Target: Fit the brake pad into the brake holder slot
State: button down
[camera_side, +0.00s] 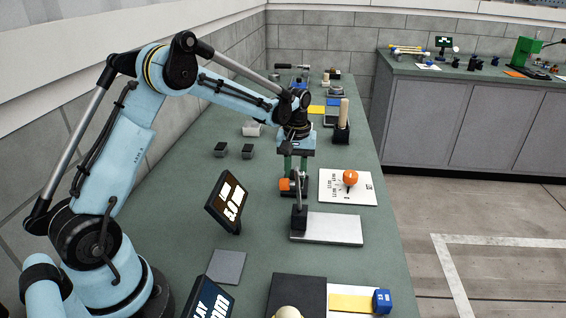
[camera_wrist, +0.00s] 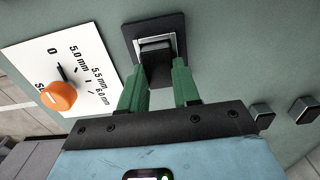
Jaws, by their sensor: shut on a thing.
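My gripper (camera_side: 296,174) points down at the bench, its two green fingers also showing in the wrist view (camera_wrist: 158,66). The fingers are shut on a dark block, the brake pad (camera_wrist: 157,50). The pad is at the brake holder (camera_wrist: 180,24), a black square base with a light grey frame around its slot. In the wrist view the pad overlaps the frame; I cannot tell how deep it sits in the slot.
A white dial plate (camera_side: 336,196) with an orange knob (camera_side: 350,177) lies right of the holder. A post (camera_side: 299,215) on a pale plate (camera_side: 335,229) stands in front. Two dark blocks (camera_side: 221,149) (camera_side: 248,151) sit to the left. A tilted black display (camera_side: 228,203) is nearer.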

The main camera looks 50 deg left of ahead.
jog(key=shift+f, duration=0.15)
jog(key=c, duration=0.8)
grip_release()
notch_tip(320, 180, up, 12)
jog(key=s+d+r+m+t, duration=0.3)
jog(key=s+d+r+m, duration=0.1)
jog(key=s+d, duration=0.4)
jog(key=s+d+f+m+t, duration=0.3)
jog(key=s+f+m+t, duration=0.1)
jog(key=s, duration=0.6)
jog(key=shift+s+d+f+m, duration=0.15)
jog(key=shift+s+f+m, duration=0.15)
jog(key=shift+m, duration=0.2)
